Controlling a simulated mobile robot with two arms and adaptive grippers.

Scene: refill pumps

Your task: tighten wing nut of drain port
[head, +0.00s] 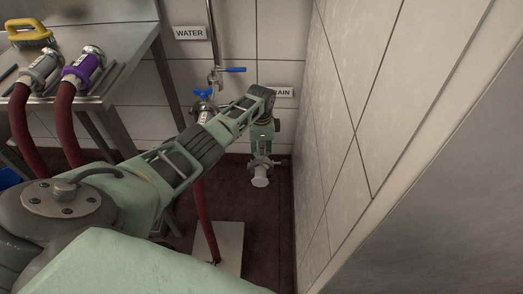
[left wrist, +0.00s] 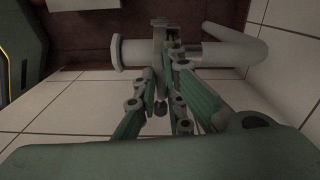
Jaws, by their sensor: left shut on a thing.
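The drain port (head: 260,181) is a pale capped pipe end low on the back wall, below the drain sign (head: 283,92). In the left wrist view the port's pale pipe (left wrist: 132,52) runs across the top, with a grey clamp (left wrist: 159,28) around it. My left gripper (head: 261,154) reaches down to the port from above. Its green fingers (left wrist: 166,52) are closed together at the clamp, shut on the wing nut there. The nut itself is mostly hidden between the fingertips. My right gripper is not in view.
The tiled side wall (head: 350,120) stands close to the right of the port. A water tap with a blue handle (head: 232,70) and a red hose (head: 201,215) are left of it. A steel table (head: 120,60) holds hose couplings (head: 84,66) and a yellow brush (head: 30,33).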

